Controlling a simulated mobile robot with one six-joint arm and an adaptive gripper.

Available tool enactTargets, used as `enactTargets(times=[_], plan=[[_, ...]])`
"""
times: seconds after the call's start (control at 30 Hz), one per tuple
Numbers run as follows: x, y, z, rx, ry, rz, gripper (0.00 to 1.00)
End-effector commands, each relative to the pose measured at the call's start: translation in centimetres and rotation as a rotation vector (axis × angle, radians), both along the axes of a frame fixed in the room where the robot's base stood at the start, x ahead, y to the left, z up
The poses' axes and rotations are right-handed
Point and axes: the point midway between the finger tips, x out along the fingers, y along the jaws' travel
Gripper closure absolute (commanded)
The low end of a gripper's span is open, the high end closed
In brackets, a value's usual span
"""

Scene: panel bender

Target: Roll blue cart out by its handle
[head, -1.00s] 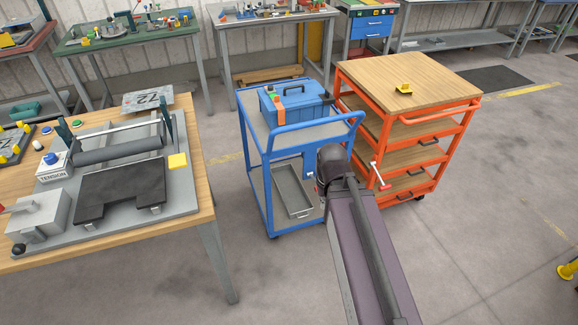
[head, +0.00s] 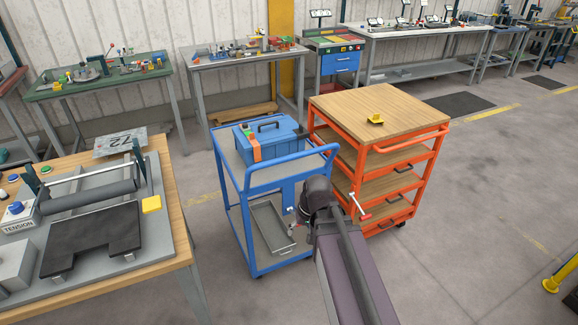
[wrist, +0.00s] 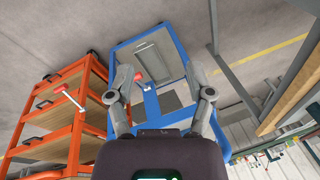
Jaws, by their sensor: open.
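The blue cart (head: 244,213) stands left of centre in the head view. Its looped blue handle (head: 291,170) rises at the top right end. A blue toolbox (head: 270,139) sits on its top shelf and a grey tray (head: 272,229) on its lower shelf. The wrist view shows the blue cart (wrist: 151,104) beyond and between my fingers. My gripper (wrist: 166,88) is open, with nothing visibly held. In the head view my dark wrist hides most of the gripper, below and right of the handle. I cannot tell whether a finger touches the cart.
An orange cart (head: 419,180) with wooden shelves stands close on the right. A red-tipped white lever (head: 361,208) shows at its near side. A workbench (head: 178,245) with a tension fixture is on the left.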

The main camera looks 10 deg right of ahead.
Motion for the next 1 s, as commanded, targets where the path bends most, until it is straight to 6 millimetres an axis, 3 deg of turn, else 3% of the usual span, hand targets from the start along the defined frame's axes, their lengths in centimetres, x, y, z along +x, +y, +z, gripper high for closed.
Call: enactTargets(times=[0.17,0.47,0.73,1.0], plan=[[4.5,0.0,-0.6,0.208,-0.092,-0.115,0.32],[11.7,-2.2,1.2,0.575,-0.258,-0.348,0.32],[17.4,-7.2,4.2,0.895,-0.400,-0.577,0.32],[20.1,-11.7,6.5,1.096,-0.482,-0.726,0.32]])
